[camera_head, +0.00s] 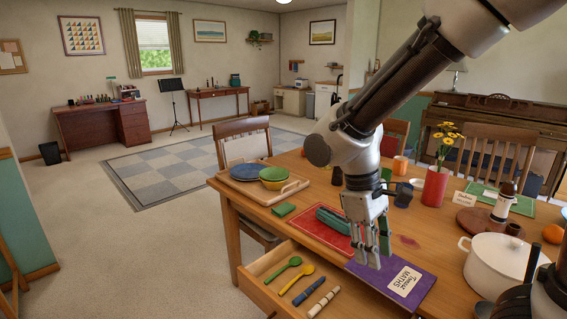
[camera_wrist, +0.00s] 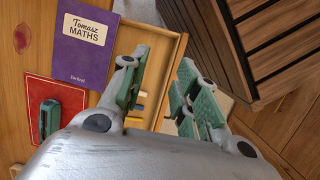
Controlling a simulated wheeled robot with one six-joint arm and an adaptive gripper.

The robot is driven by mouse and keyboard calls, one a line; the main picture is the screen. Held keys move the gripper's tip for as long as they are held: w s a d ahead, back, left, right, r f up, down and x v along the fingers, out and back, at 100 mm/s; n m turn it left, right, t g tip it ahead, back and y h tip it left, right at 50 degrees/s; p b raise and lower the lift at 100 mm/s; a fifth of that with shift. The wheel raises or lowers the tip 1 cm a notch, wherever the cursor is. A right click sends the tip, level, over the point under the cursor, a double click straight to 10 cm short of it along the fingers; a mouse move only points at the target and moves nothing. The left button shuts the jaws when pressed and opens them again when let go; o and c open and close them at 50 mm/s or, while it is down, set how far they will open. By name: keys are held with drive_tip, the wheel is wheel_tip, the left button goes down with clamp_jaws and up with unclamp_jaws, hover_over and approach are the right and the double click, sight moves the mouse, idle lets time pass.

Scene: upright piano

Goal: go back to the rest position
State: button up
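My gripper (camera_head: 371,262) points down over the front part of the wooden table (camera_head: 262,207), near the purple maths book (camera_head: 392,278). In the wrist view my gripper (camera_wrist: 163,88) has its green-padded fingers spread apart, with nothing held between them. The book (camera_wrist: 84,42) lies to the left of the fingers there, and the open drawer (camera_wrist: 166,48) shows behind and between them. I cannot tell the exact height of the fingertips above the table.
The open drawer (camera_head: 259,266) holds a green spoon (camera_head: 284,269), a yellow spoon (camera_head: 297,285) and rolls. Open floor (camera_head: 130,255) lies left.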

drive_tip(key=s+d+r+m+t+y, duration=0.1)
drive_tip(key=s+d+r+m+t, duration=0.2)
drive_tip(key=d+r, duration=0.3)
drive_tip(key=s+d+r+m+t+y, duration=0.1)
drive_tip(key=s+d+r+m+t, duration=0.2)
drive_tip(key=d, duration=0.9)
drive_tip(key=shift+s+d+r+m+y, duration=0.15)
drive_tip(key=shift+d+r+m+y, duration=0.15)
drive_tip(key=shift+r+m, duration=1.2)
